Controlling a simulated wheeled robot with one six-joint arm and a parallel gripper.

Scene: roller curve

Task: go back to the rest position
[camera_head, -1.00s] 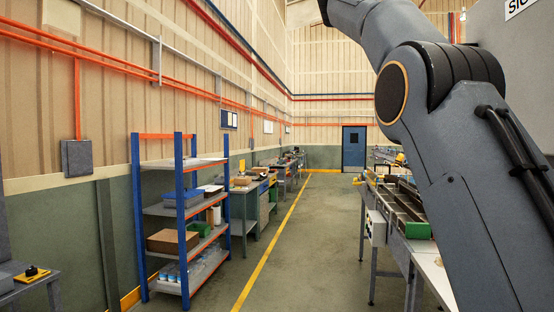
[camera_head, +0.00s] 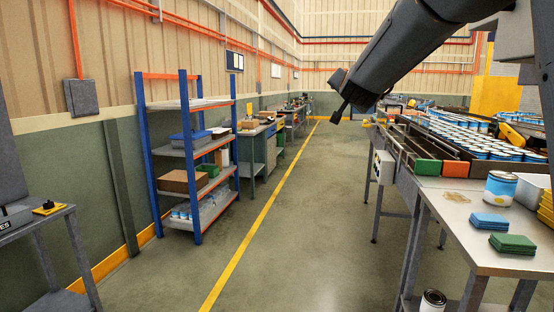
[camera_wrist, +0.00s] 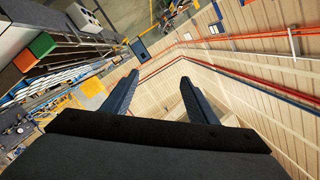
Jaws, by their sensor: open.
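My gripper (camera_wrist: 160,93) shows in the wrist view with its two dark fingers spread apart and nothing between them. In the head view my arm reaches in from the upper right, and my gripper (camera_head: 345,103) is at its lower left end, in the air above the aisle. It is left of the metal worktable (camera_head: 455,215) and well above the floor.
On the worktable are a can (camera_head: 500,189), blue cloths (camera_head: 489,223) and green cloths (camera_head: 512,243). A conveyor with many cans (camera_head: 470,135) lies behind. A blue-post shelf (camera_head: 190,155) stands left. The aisle floor (camera_head: 300,220) is clear.

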